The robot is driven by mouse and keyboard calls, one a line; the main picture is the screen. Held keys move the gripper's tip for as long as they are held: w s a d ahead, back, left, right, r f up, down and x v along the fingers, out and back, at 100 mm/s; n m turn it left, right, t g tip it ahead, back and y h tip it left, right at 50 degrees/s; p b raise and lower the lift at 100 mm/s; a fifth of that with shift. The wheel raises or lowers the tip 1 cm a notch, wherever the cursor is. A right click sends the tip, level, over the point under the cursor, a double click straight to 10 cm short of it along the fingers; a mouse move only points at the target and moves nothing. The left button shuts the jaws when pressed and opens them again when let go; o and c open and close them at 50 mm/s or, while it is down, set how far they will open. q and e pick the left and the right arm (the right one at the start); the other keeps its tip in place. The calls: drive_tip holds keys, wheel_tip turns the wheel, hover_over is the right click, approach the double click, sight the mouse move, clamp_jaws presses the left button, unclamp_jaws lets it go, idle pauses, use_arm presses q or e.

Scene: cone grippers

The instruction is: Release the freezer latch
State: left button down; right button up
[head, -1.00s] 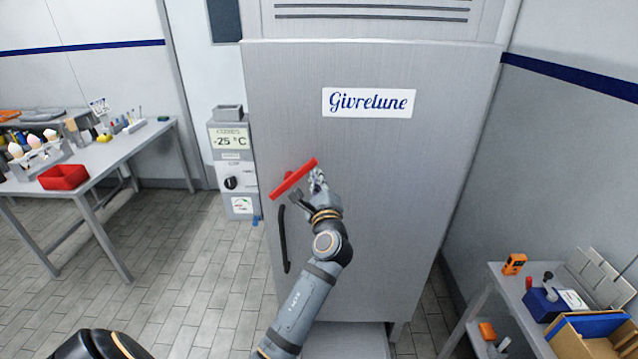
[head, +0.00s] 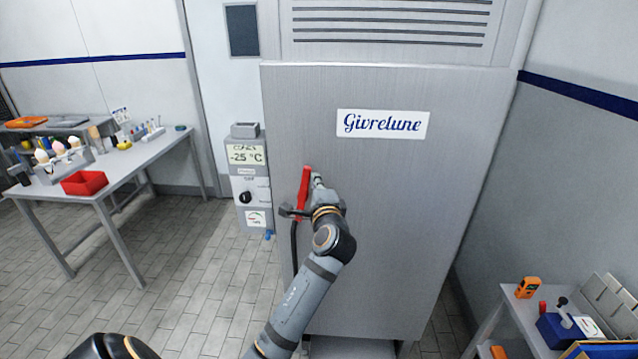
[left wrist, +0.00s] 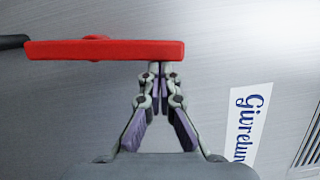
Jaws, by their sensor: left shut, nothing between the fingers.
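The red latch bar (head: 304,190) stands nearly upright on the left side of the grey freezer door (head: 410,210), its top leaning slightly right. A black door handle (head: 294,245) runs down below it. My left gripper (head: 317,179) is shut and empty, just right of the bar's upper part. In the left wrist view the red bar (left wrist: 105,50) lies across the picture. The left fingertips (left wrist: 160,68) meet its edge near one end, touching or almost so; the bar is not between them. My right gripper is not in view.
A control box (head: 247,185) reading -25 °C stands left of the freezer. A table (head: 150,150) with a red bin (head: 84,182) is at the left. A small bench (head: 517,308) with tools is at the lower right. Tiled floor (head: 185,260) between is clear.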

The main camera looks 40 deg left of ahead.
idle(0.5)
use_arm(q)
wheel_tip(320, 180, up, 10)
drive_tip(key=shift+r, duration=0.1)
idle(0.4)
idle(0.4)
